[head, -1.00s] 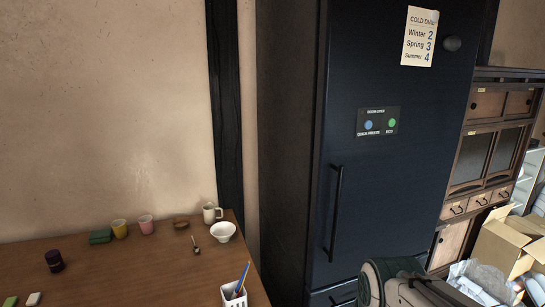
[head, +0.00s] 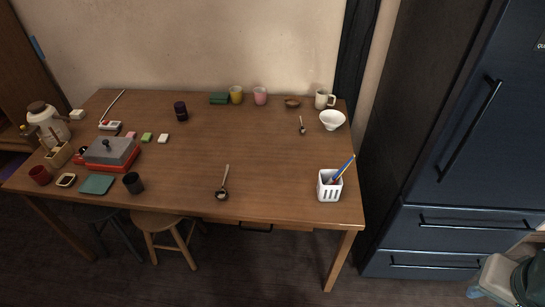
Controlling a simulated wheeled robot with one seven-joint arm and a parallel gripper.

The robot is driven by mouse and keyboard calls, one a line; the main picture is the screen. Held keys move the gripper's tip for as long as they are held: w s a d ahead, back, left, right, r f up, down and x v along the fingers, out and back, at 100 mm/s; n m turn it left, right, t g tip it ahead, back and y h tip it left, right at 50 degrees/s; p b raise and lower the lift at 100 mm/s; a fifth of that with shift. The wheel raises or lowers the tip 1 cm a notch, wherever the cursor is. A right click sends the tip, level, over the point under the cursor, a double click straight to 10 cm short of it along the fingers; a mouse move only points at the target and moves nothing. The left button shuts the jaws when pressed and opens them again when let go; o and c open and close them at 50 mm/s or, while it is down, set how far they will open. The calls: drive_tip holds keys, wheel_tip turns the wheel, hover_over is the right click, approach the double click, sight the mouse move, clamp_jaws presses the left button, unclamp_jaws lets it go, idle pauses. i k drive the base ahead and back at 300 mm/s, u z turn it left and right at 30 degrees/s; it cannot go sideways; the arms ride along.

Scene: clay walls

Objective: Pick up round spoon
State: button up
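Two spoons lie on the brown wooden table (head: 262,150) in the head view. The nearer spoon (head: 223,185) is near the front edge, with its bowl toward me and its handle pointing away. A smaller-looking spoon (head: 302,127) lies farther back at the right, beside a white bowl (head: 332,120). I cannot tell for certain which is the round spoon. My gripper is not in view; only a part of my own body shows at the bottom right corner.
A white basket with pens (head: 329,188) stands at the table's right front. A grey-lidded red hot plate (head: 110,152) sits at left. Stools (head: 163,224) are below the front edge; a dark fridge (head: 460,130) stands right.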

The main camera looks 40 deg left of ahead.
sight(221, 193)
drive_tip(key=u, duration=1.55)
drive_tip(key=k, duration=0.65)
drive_tip(key=u, duration=1.25)
drive_tip(key=i, duration=1.1)
drive_tip(key=u, duration=0.2)
